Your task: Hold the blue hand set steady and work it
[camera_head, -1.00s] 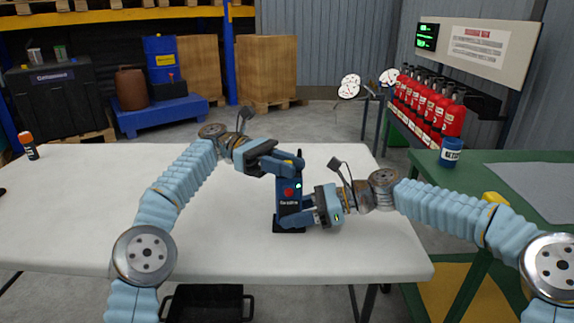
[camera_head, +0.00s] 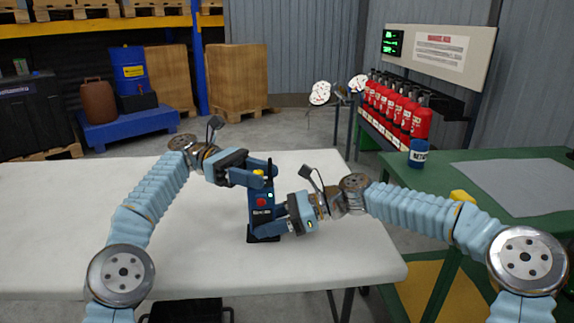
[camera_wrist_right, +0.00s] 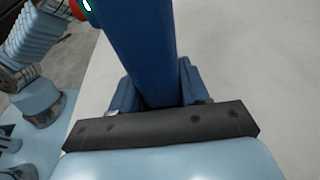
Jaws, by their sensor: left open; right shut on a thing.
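The blue hand set (camera_head: 262,213) stands upright on the white table (camera_head: 330,250). It has a red button on its front, a yellow part near its top and a dark stub antenna. My right gripper (camera_head: 286,219) is shut on its lower body from the right. In the right wrist view, the blue body (camera_wrist_right: 140,45) passes between the two fingers (camera_wrist_right: 155,92). My left gripper (camera_head: 256,174) is open at the top of the hand set, with its fingers beside the yellow part. I cannot tell whether they touch it.
A green table (camera_head: 460,175) on the right carries a blue can (camera_head: 418,154) and a grey mat (camera_head: 520,186). Red extinguishers (camera_head: 400,105) stand in a row behind. The white table is clear around the hand set.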

